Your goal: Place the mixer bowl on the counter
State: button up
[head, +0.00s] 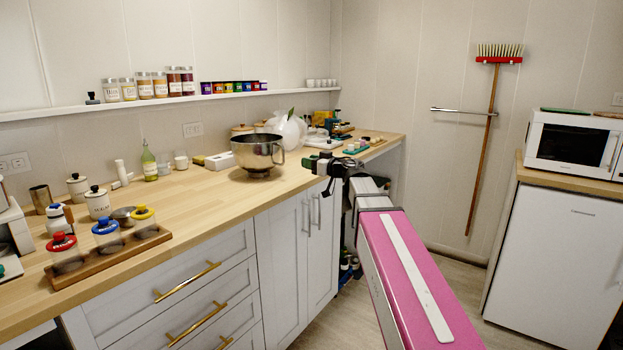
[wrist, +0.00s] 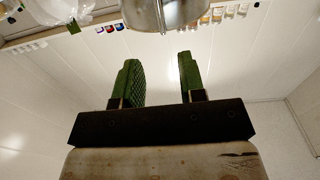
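The mixer bowl (head: 257,152) is a shiny steel bowl with a handle on its right side. It appears upright and stands at the middle of the wooden counter (head: 205,193), with a dark patch under it. In the wrist view the bowl (wrist: 150,14) shows at the top edge, partly cut off, just beyond the fingertips. My gripper (head: 333,166) is at the counter's front edge, to the right of the bowl and apart from it. In the wrist view its two green fingers (wrist: 161,75) are spread, with nothing between them.
Jars with red, blue and yellow lids stand on a wooden tray (head: 112,256) at the left of the counter. A plastic bag (head: 289,130) and small items lie behind the bowl. A shelf of jars (head: 180,103) runs along the wall.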

jog(key=s+d+f+m+t+h, duration=0.25)
jog(key=d+f+m+h, duration=0.95)
jog(key=d+f+h, duration=0.7)
jog(key=s+f+g+y, duration=0.1)
jog(key=s+f+g, duration=0.35)
jog(key=f, duration=0.35)
jog(key=s+f+g+y, duration=0.1)
jog(key=s+f+g, duration=0.2)
jog(key=s+f, duration=0.4)
jog(key=s+a+f+n+g+y, duration=0.1)
jog(key=s+a+f+g, duration=0.1)
jog(key=s, duration=0.4)
jog(key=s+a+f+n+g+y, duration=0.1)
jog(key=s+a+f+g+y, duration=0.1)
jog(key=s+f+g, duration=0.2)
notch_tip(320, 180, down, 3)
jog(key=shift+s+a+f+g, duration=0.15)
jog(key=shift+s+a+g, duration=0.15)
jog(key=shift+s, duration=0.85)
jog(key=shift+a, duration=0.15)
